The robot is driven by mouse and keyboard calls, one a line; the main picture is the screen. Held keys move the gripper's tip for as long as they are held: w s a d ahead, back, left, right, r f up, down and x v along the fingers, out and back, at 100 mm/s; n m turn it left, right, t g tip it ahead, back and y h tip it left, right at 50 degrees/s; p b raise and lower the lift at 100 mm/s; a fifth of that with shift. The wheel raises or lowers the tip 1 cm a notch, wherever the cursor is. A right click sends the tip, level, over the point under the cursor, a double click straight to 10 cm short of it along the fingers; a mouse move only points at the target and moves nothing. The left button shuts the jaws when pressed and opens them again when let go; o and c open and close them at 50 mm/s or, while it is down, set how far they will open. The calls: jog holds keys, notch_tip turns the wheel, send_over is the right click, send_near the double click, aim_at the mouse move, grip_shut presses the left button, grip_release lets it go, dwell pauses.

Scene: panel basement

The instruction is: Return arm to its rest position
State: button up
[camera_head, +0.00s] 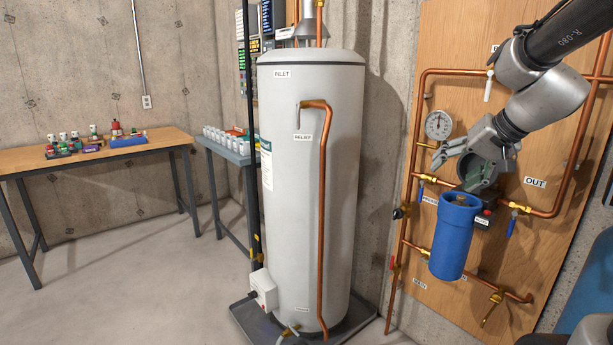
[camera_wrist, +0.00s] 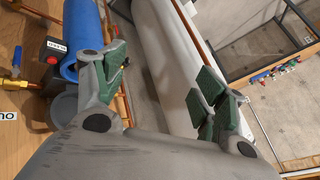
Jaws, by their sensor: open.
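My grey arm reaches in from the top right of the head view. My gripper (camera_head: 462,172) is in front of the wooden panel (camera_head: 467,40), just above the blue filter housing (camera_head: 449,238). In the wrist view my gripper (camera_wrist: 160,72) shows its two green-padded fingers spread wide, with nothing between them. The blue housing (camera_wrist: 83,38) lies to the left of the fingers there. I cannot tell whether a finger touches anything.
Copper pipes (camera_head: 547,75), a pressure gauge (camera_head: 438,125) and small valves surround my gripper on the panel. A tall white water heater (camera_head: 290,190) stands left of it in a grey pan (camera_head: 245,316). A wooden table (camera_head: 95,156) with small objects is far left; open floor lies between.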

jog(key=s+d+f+n+g+h, duration=0.1)
jog(key=s+n, duration=0.1)
jog(key=s, duration=0.9)
jog(key=s+d+f+n+g+h, duration=0.2)
jog(key=s, duration=0.9)
jog(key=shift+s, duration=0.25)
